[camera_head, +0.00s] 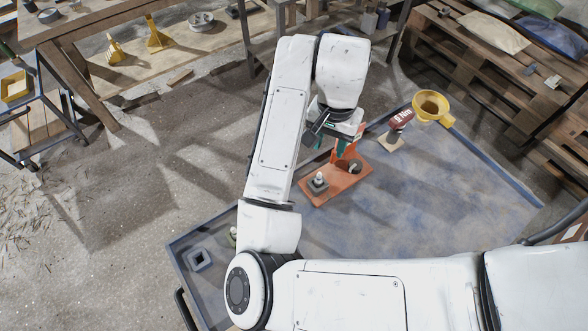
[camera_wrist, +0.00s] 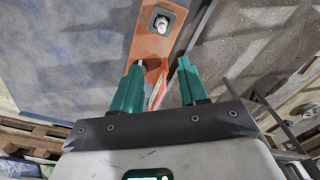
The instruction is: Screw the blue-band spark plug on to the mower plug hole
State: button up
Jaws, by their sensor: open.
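An orange block (camera_head: 335,184) lies on the blue-grey bench top. A spark plug with a white top (camera_head: 318,178) stands upright in a grey square holder on its near-left end; it also shows in the wrist view (camera_wrist: 161,22). No blue band can be made out on it. A dark round opening (camera_head: 355,167) is at the block's other end, beside an orange upright piece (camera_head: 346,149). My gripper (camera_head: 334,146) is above that end, beside the upright. In the wrist view, its green fingers (camera_wrist: 160,63) are apart and appear empty, with orange showing between them.
A red tool marked "8 Nm" (camera_head: 401,119) on a wooden block and a yellow cup (camera_head: 431,104) stand right of the orange block. A grey square holder (camera_head: 199,258) sits at the bench's left corner. The bench's right part is clear.

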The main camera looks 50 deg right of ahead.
aim_at(320, 173)
jog(key=f, duration=0.2)
jog(key=a+f+b, duration=0.1)
jog(key=f, duration=0.2)
jog(key=shift+w+a+f+b, duration=0.15)
jog(key=shift+w+f+b, duration=0.1)
jog(key=shift+f+b, duration=0.15)
jog(key=shift+s+a+f+b, duration=0.15)
jog(key=shift+f+b, duration=0.1)
jog(key=shift+f, duration=1.05)
jog(key=shift+s+a+f+b, duration=0.15)
jog(key=shift+f+b, duration=0.1)
jog(key=shift+f, duration=1.05)
jog(key=shift+w, duration=0.1)
jog(key=shift+c, duration=0.2)
grip_shut()
